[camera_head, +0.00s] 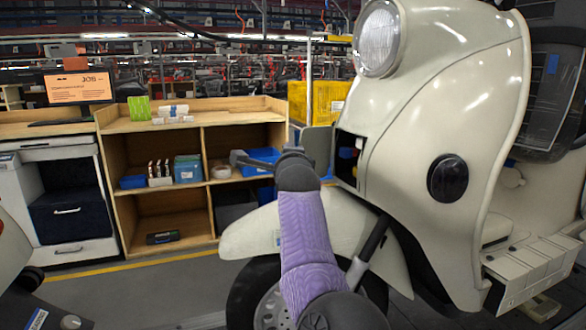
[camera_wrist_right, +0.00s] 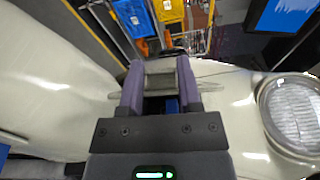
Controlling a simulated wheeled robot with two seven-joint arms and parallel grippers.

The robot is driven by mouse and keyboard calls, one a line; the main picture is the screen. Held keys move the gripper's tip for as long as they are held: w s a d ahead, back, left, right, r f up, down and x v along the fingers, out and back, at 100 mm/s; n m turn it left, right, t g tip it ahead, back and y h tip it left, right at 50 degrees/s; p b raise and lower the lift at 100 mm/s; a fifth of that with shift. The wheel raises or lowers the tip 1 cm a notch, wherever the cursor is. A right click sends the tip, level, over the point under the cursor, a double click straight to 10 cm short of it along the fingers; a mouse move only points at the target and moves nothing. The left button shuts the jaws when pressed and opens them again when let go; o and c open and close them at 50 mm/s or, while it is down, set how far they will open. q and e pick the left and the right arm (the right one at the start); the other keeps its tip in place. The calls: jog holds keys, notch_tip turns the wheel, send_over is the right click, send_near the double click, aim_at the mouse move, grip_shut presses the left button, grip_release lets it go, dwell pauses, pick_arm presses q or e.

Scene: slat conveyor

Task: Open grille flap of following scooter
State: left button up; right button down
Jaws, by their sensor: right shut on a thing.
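The cream scooter (camera_head: 440,110) stands at the right in the head view, with its headlight (camera_head: 378,38) at the top. A dark rectangular opening (camera_head: 347,160) shows in its front, with blue and red parts inside. My right arm with a purple sleeve rises in front of the scooter. My right gripper (camera_head: 240,158) is left of the opening. In the wrist view its purple fingers (camera_wrist_right: 160,85) are shut on a small grey-beige panel, seemingly the grille flap (camera_wrist_right: 160,68). A dark gap with blue shows below the panel. My left gripper is out of view.
A wooden shelf unit (camera_head: 203,112) with boxes stands at the left, beside a workbench with a monitor (camera_head: 78,87). A yellow crate (camera_head: 318,100) is behind the scooter. Floor at the left is partly clear.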

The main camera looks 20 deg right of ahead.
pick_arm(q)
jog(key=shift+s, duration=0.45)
pick_arm(e)
jog(key=shift+a, duration=0.15)
jog(key=shift+c, duration=1.4)
grip_release()
jog(key=shift+w+a, duration=0.15)
pick_arm(q)
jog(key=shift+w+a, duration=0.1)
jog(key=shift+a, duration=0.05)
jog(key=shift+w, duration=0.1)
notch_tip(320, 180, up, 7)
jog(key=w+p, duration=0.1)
jog(key=p, duration=0.6)
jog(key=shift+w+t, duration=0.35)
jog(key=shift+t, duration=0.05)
pick_arm(e)
jog(key=v, duration=1)
jog(key=shift+c, duration=0.3)
